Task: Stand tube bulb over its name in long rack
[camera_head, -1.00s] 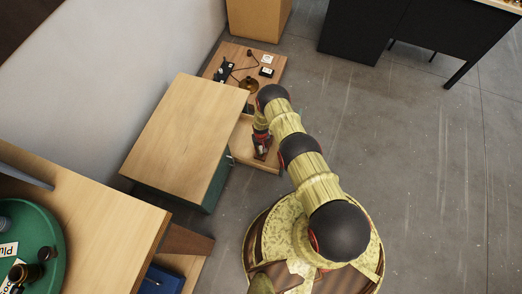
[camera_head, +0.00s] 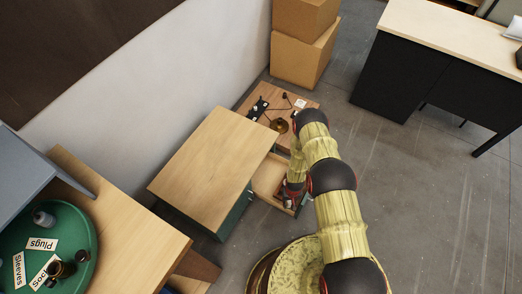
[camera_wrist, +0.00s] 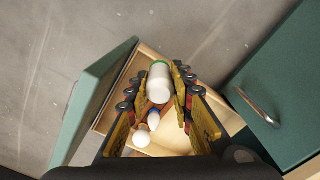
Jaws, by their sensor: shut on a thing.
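The tube bulb (camera_wrist: 160,84), a white cylinder with a green end, is between the fingers of my gripper (camera_wrist: 161,95) in the wrist view. The fingers are shut on its sides. In the head view my gripper (camera_head: 291,193) is at the open drawer (camera_head: 268,177) of the green cabinet; the bulb itself cannot be made out there. The wrist view shows the bulb over the wooden drawer (camera_wrist: 128,92). I cannot make out the long rack or the bulb's name label in these frames.
In the drawer lie a blue-based bulb (camera_wrist: 154,119) and a round white bulb (camera_wrist: 142,138). The cabinet (camera_head: 210,165) has a bare top. A green round tray (camera_head: 88,222) with labels stands on the left table. A wooden board (camera_head: 262,90) holds dark parts.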

